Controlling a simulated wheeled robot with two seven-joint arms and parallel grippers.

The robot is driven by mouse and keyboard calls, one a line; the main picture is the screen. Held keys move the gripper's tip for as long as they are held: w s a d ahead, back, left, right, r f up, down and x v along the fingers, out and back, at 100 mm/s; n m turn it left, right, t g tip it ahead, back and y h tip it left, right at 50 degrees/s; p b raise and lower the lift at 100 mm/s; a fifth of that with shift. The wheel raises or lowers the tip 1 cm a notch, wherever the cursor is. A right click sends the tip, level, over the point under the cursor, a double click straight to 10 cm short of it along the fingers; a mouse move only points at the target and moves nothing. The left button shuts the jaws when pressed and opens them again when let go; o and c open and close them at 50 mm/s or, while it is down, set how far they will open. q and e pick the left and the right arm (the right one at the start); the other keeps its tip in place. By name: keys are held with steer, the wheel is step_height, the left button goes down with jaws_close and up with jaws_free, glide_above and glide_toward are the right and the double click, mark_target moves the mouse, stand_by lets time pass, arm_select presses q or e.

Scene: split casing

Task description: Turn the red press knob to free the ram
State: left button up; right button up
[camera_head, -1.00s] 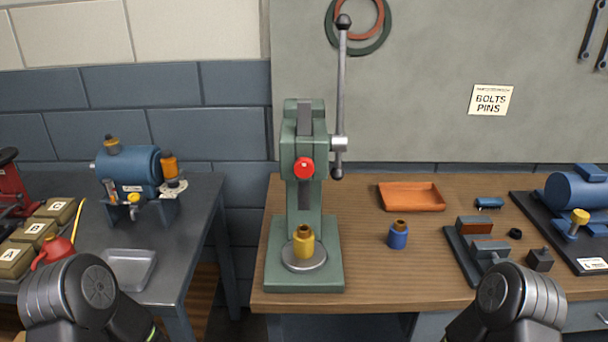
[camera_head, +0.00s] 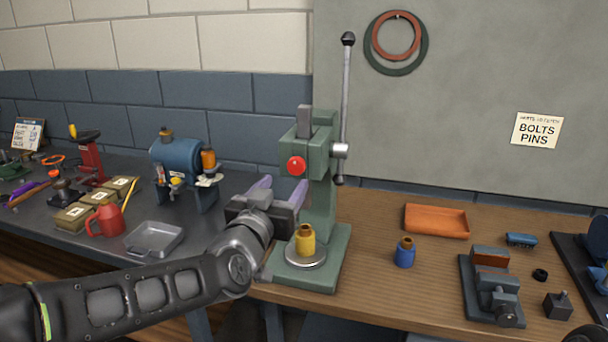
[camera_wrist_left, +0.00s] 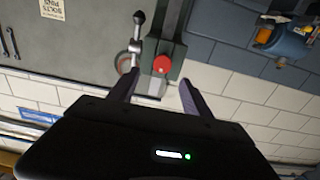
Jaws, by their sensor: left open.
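The red press knob (camera_head: 296,165) is on the front of the green arbor press (camera_head: 318,205), at the ram's height. The press lever (camera_head: 345,100) stands upright with a black ball on top. A brass-coloured bushing (camera_head: 305,240) stands on the round plate at the press base.
A blue bushing (camera_head: 404,252), an orange tray (camera_head: 436,220) and a small vise (camera_head: 490,285) are on the wooden bench right of the press. A grey tray (camera_head: 154,240), red can (camera_head: 105,220) and blue motor (camera_head: 176,160) are on the dark left table.

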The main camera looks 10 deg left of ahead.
mark_target(295, 168)
arm_select(q)
steer(key=w+p, duration=0.2)
steer(key=w, duration=0.4)
steer(key=shift+w, duration=0.4)
steer(key=shift+w+f, duration=0.1)
steer(key=shift+w, duration=0.5)
jaws_close()
